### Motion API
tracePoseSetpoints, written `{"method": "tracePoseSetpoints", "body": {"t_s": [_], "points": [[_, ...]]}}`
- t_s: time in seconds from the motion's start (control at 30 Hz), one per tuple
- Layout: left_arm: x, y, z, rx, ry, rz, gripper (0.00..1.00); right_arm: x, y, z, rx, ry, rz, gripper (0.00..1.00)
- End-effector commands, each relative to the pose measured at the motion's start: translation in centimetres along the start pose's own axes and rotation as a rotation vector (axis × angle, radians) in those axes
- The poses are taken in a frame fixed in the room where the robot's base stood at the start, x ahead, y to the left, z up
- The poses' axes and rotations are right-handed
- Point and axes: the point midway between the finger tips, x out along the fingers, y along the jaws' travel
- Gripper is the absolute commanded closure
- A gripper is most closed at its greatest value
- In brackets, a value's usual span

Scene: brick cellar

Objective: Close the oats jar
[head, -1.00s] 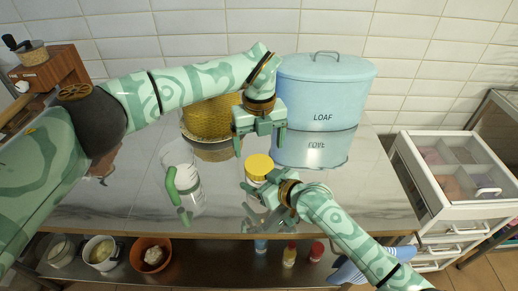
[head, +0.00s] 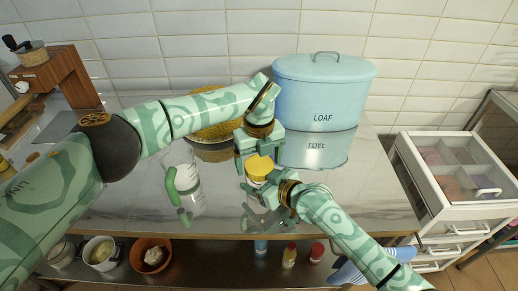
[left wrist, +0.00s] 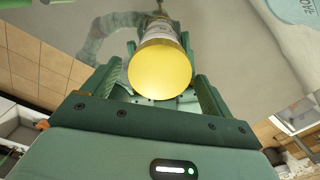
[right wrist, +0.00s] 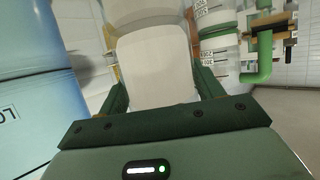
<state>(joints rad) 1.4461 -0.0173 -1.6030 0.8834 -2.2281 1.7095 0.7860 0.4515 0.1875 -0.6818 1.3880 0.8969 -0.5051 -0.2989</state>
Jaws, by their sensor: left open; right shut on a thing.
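The oats jar (head: 257,181) stands upright on the counter, with a yellow lid (head: 260,164) on its top. I cannot tell whether the lid is tight. My right gripper (head: 262,193) is shut on the jar's body, and the pale jar fills the space between its fingers in the right wrist view (right wrist: 155,65). My left gripper (head: 260,156) is open above the jar, its fingers pointing down on either side of the lid. In the left wrist view the round yellow lid (left wrist: 160,72) lies between the open fingers.
A blue LOAF bin (head: 322,95) stands behind right. A clear measuring jug (head: 185,185) with a green handle is at the left. A yellow basket (head: 215,130) is behind my left arm. A drawer unit (head: 455,175) stands right. The front right counter is clear.

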Motion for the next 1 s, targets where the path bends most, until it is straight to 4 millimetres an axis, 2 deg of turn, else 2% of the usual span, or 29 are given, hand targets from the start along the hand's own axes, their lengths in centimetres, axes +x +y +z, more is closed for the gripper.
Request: {"method": "tracePoseSetpoints", "body": {"t_s": [0.13, 0.4, 0.43, 0.57, 0.6, 0.77, 1.0], "points": [[0.82, 0.0, -0.03, 0.001, 0.0, 0.0, 0.15, 0.0, 0.02, 0.0, 0.0, 0.0, 0.0, 0.97], [0.91, 0.01, -0.01, 0.001, 0.0, 0.0, 0.15, -0.01, 0.02, 0.0, 0.0, 0.0, 0.0, 0.97], [0.91, 0.01, -0.01, 0.001, 0.0, 0.0, 0.2, -0.01, 0.02, 0.0, 0.0, 0.0, 0.0, 0.97], [0.9, 0.01, -0.02, 0.001, 0.0, 0.0, 0.56, 0.0, 0.02, 0.0, 0.0, 0.0, 0.0, 0.97], [0.9, 0.01, -0.02, 0.001, 0.0, 0.0, 0.6, 0.0, 0.02, 0.0, 0.0, 0.0, 0.0, 0.97], [0.88, 0.01, -0.01, 0.014, 0.0, 0.0, 0.6, 0.0, 0.02, 0.0, 0.0, 0.0, 0.0, 0.97], [0.88, 0.03, 0.03, 0.284, -0.001, 0.001, 0.6, -0.01, 0.03, 0.0, 0.0, 0.0, 0.0, 0.97]]}}
